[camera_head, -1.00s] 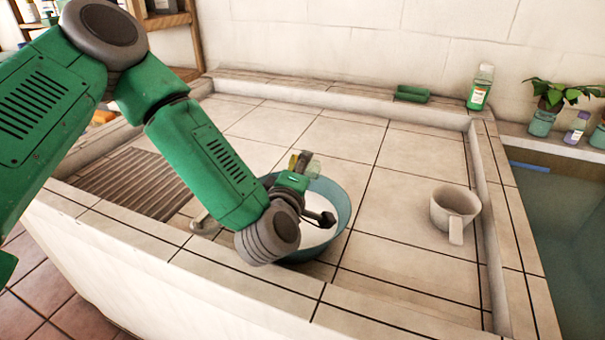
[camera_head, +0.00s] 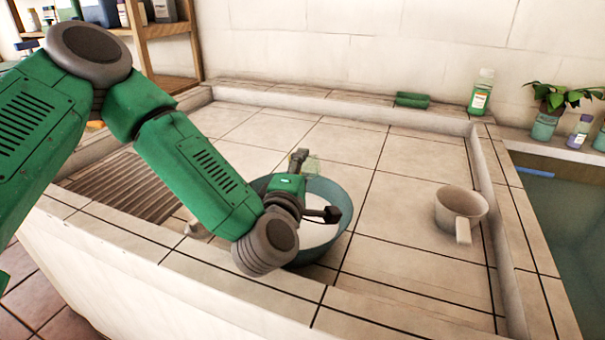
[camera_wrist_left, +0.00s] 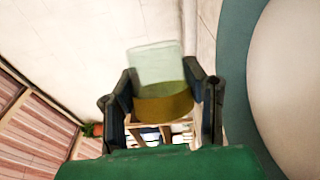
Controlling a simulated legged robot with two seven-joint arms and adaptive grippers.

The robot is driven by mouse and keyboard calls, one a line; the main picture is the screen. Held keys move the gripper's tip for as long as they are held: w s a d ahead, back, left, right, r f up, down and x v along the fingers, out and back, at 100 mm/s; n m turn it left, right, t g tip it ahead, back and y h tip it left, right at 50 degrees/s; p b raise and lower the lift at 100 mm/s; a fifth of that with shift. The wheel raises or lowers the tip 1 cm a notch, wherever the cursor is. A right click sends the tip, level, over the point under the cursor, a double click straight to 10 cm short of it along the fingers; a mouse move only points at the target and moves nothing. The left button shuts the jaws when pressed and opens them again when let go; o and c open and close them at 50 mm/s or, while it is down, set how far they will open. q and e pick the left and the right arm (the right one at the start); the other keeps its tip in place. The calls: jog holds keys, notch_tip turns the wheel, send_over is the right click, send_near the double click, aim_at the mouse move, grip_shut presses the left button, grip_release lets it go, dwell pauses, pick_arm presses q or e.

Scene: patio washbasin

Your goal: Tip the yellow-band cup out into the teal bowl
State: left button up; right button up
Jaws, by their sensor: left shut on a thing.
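The yellow-band cup (camera_wrist_left: 157,65) is translucent and pale green, with a yellow band around one end. My left gripper (camera_wrist_left: 160,95) is shut on it, one finger on each side, in the left wrist view. In the head view my left gripper (camera_head: 314,186) is above the teal bowl (camera_head: 329,188), and a little of the cup (camera_head: 313,166) shows behind a finger. The bowl stands on the tiled counter with a pale inside; its rim also shows in the left wrist view (camera_wrist_left: 235,75). I cannot tell the cup's exact tilt or contents.
A beige handled mug (camera_head: 460,207) stands on the counter to the right of the bowl. A green block (camera_head: 412,100) and a bottle (camera_head: 482,93) are on the back ledge. A ridged draining area (camera_head: 120,185) lies left. A water basin (camera_head: 560,220) is at far right.

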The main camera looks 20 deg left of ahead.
pick_arm(q)
jog(key=shift+r+n+t+y+b, duration=0.15)
jog(key=shift+n+t+b, duration=0.15)
jog(key=shift+n+b, duration=0.55)
jog(key=shift+r+n+t+y+b, duration=0.15)
jog(key=shift+n+t+b, duration=0.15)
jog(key=shift+n+b, duration=0.55)
jog(key=shift+b, duration=0.55)
jog(key=shift+r+n, duration=0.1)
jog(key=shift+n, duration=0.2)
